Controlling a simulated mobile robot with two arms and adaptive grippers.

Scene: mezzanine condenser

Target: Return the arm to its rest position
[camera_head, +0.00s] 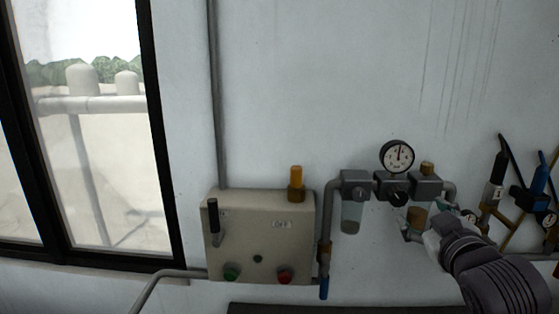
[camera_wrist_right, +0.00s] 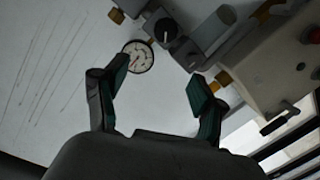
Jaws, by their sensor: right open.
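My right gripper (camera_head: 422,222) is in front of the right end of the wall-mounted air unit, its arm coming in from the lower right. In the right wrist view its two fingers (camera_wrist_right: 158,86) are spread apart with nothing between them. A second bowl is partly hidden behind the gripper. My left gripper is not in view.
A beige control box (camera_head: 258,250) with a black lever (camera_head: 214,218), green and red buttons and an amber lamp (camera_head: 296,178) is left of the air unit. Valves with black and blue handles (camera_head: 498,170) and pipes are at the right. A window (camera_head: 95,130) is far left.

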